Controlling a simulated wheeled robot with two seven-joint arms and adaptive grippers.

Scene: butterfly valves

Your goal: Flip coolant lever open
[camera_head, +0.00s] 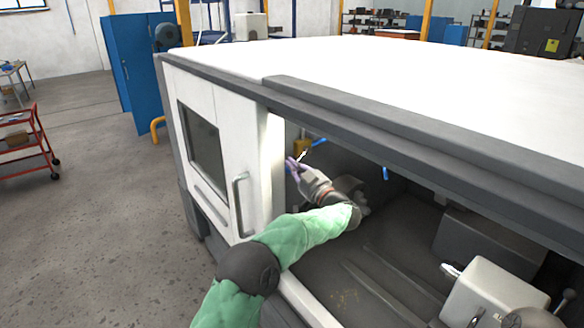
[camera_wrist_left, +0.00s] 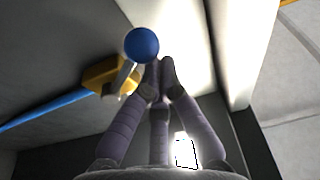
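My left gripper (camera_head: 296,165) is inside the machine's opening, at the end of the green-sleeved arm. It is close to a yellow valve body (camera_head: 301,146) with a blue part (camera_head: 319,142) beside it. In the left wrist view, my gripper's purple fingers (camera_wrist_left: 158,78) come close together at the tips with nothing visible between them. A blue ball knob (camera_wrist_left: 142,43) on a short pale stem stands just beyond and left of the tips. The yellow valve body (camera_wrist_left: 110,75) is behind it, and a blue rod (camera_wrist_left: 45,108) runs off to the left. Contact with the knob cannot be told. My right gripper is not in view.
The white machine's door (camera_head: 225,160) with its handle (camera_head: 240,205) is left of the opening. A dark rail (camera_head: 400,120) runs above it. A white box (camera_head: 492,292) is inside at lower right. The machine floor (camera_head: 385,255) between is mostly clear.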

